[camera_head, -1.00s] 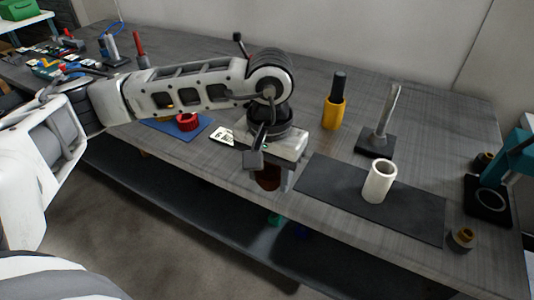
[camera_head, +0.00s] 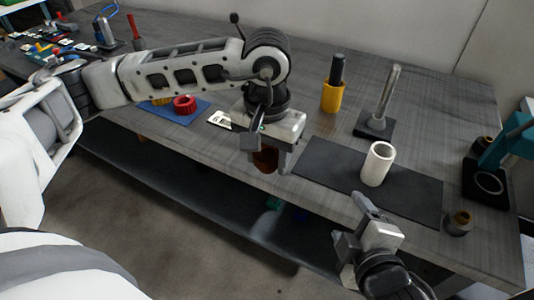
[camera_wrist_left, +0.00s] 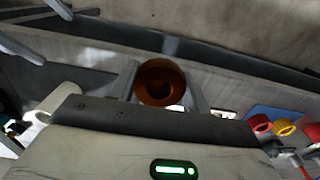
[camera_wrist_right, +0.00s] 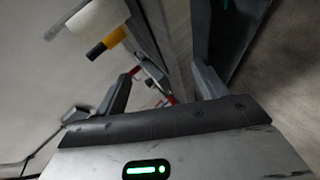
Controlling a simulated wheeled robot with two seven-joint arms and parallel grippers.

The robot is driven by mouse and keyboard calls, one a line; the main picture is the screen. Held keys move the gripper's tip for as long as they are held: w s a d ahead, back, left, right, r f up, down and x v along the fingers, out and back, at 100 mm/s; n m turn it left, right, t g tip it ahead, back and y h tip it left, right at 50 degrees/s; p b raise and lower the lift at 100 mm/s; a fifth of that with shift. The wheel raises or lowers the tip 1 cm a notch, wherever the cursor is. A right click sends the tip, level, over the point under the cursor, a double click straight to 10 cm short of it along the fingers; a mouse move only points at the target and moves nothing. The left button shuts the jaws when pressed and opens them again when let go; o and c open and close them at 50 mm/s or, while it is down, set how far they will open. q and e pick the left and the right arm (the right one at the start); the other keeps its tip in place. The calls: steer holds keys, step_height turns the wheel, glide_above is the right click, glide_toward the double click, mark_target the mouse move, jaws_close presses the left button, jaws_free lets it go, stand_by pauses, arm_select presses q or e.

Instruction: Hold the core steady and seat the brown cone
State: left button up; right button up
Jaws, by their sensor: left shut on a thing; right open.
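The core, a cream hollow tube (camera_head: 377,166), stands upright on the dark mat (camera_head: 417,198). It also shows at the top left of the right wrist view (camera_wrist_right: 97,17). The brown cone (camera_head: 265,160) is between the fingers of my left gripper (camera_head: 270,165), which is shut on it in front of the table edge, left of the mat. The left wrist view shows the cone's round open end (camera_wrist_left: 160,82). My right gripper (camera_head: 352,224) is open and empty, in front of the mat's near edge, below and apart from the core. The right wrist view shows its spread fingers (camera_wrist_right: 163,90).
A teal device (camera_head: 500,152) and a small brown-gold spool (camera_head: 458,222) are at right. A blue mat with a red ring (camera_head: 185,104) is left.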

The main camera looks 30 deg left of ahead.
mark_target(377, 168)
steer(key=w+r+n+t+h, duration=0.1)
steer(key=n+h, duration=0.1)
steer(key=n, duration=0.2)
steer(key=w+r+n+t+h, duration=0.1)
steer(key=w+n+h, duration=0.1)
steer(key=n, duration=0.3)
steer(key=w+d+r+n+t+h, duration=0.1)
steer(key=n+h, duration=0.1)
steer(key=n, duration=0.3)
steer(key=shift+w+r, duration=0.2)
steer(key=shift+r, duration=0.2)
steer(key=shift+w+d+r+n+t+h, duration=0.1)
steer(key=shift+w+r+n+t+h, duration=0.2)
steer(key=shift+n, duration=0.5)
steer(key=x, duration=1.1)
steer(key=shift+w+d, duration=0.1)
steer(key=shift+w, duration=0.2)
steer(key=c, duration=1.1)
